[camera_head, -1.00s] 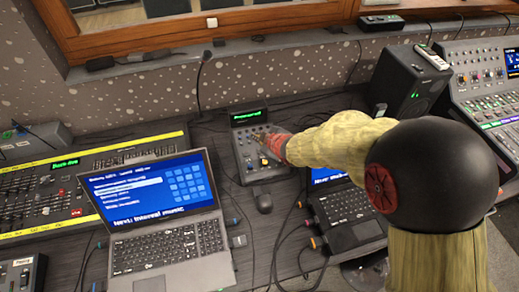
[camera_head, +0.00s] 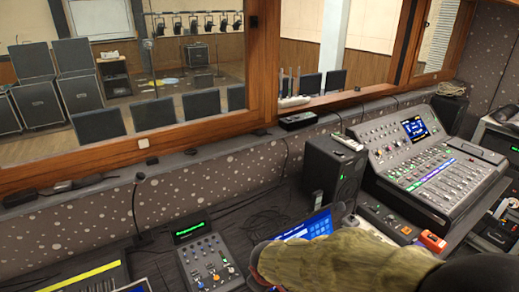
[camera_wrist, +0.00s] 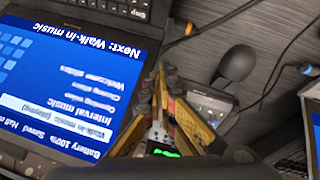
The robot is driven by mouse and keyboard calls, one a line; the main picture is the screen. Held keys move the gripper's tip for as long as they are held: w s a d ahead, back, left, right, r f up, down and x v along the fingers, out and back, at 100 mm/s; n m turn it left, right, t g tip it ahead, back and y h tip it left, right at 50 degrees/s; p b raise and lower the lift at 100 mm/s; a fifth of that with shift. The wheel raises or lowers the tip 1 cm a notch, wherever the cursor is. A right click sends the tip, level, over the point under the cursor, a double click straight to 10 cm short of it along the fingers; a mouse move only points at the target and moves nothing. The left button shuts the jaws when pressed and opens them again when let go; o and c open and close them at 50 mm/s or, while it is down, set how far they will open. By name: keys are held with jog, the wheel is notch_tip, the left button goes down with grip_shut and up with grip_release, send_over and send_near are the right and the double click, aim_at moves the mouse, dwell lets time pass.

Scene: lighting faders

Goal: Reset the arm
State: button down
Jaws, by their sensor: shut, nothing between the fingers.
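My arm (camera_head: 350,262) reaches in from the lower right of the head view. Its end is not clearly visible there. In the wrist view my gripper (camera_wrist: 168,78) has its yellow fingers together and nothing between them. It hangs in front of a small control panel (camera_wrist: 212,102) with a green display, and partly hides it. Whether it touches the panel I cannot tell. In the head view this small panel (camera_head: 207,266) has several knobs and a green-lit display, and its lower part is cut off.
Cables cross the desk. A speaker (camera_head: 333,170) and a large mixing console (camera_head: 428,170) stand to the right. A gooseneck microphone (camera_head: 137,205) rises behind.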

jog(key=s+d+r+m+t, duration=0.1)
jog(key=s+d+r+m, duration=0.8)
jog(key=s+d+r, duration=0.8)
notch_tip(320, 180, up, 4)
jog(key=shift+s+d+f+t, duration=0.2)
jog(key=shift+s+d+t, duration=0.1)
jog(key=shift+d, duration=0.25)
